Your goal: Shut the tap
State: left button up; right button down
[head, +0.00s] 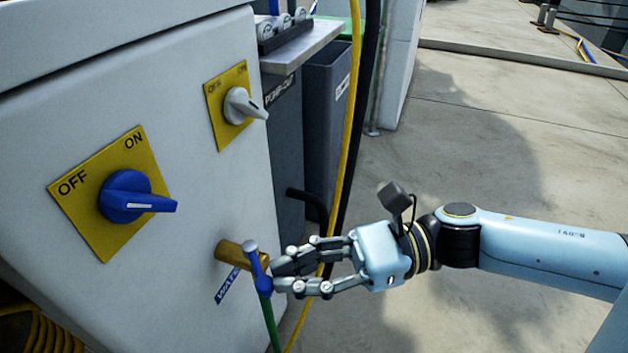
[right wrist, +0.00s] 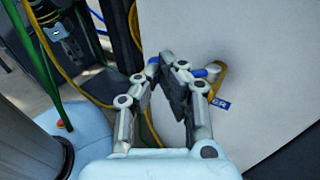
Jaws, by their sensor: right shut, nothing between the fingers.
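The tap is a brass spout (head: 229,252) with a blue lever handle (head: 257,266), low on the front of a white cabinet. A green hose (head: 271,325) hangs below it, and a blue label reading WATER (head: 228,286) is beside it. My right gripper (head: 276,277) is shut and empty, its fingertips right at the blue handle; I cannot tell whether they touch. In the right wrist view the fingertips (right wrist: 160,62) come together, with the blue handle (right wrist: 200,72) and brass tap (right wrist: 218,82) just to their right. My left gripper is not in view.
The white cabinet (head: 60,190) also carries a blue rotary switch (head: 128,197) and a white one (head: 243,106) on yellow plates. A yellow hose (head: 352,110) and a black hose (head: 370,90) hang behind my right gripper. Open concrete floor (head: 480,150) lies to the right.

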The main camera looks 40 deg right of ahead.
jog(key=a+m+t+h, duration=0.1)
jog(key=a+m+t+h+p, duration=0.1)
jog(key=m+t, duration=0.1)
jog(key=shift+a+r+t+h, duration=0.15)
jog(key=shift+t+h, duration=0.15)
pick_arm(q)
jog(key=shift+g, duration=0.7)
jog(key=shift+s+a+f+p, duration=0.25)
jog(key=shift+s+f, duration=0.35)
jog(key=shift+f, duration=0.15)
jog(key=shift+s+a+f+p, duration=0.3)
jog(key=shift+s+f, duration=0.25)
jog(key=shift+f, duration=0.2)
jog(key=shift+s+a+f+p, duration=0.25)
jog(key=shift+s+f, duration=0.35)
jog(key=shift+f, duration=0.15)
pick_arm(e)
jog(key=shift+w+a+m+t+h, duration=0.35)
jog(key=shift+a+m+t+h, duration=0.15)
jog(key=shift+a+h, duration=0.15)
jog(key=shift+w+a+m+t+h, duration=0.35)
jog(key=shift+a+m+h, duration=0.2)
jog(key=shift+a, duration=0.15)
jog(key=shift+w+a+m+t+h, duration=0.35)
jog(key=shift+a+m+t+h, duration=0.1)
jog(key=shift+a+h, duration=0.2)
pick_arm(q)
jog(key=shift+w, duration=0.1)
pick_arm(e)
jog(key=shift+s+d, duration=0.1)
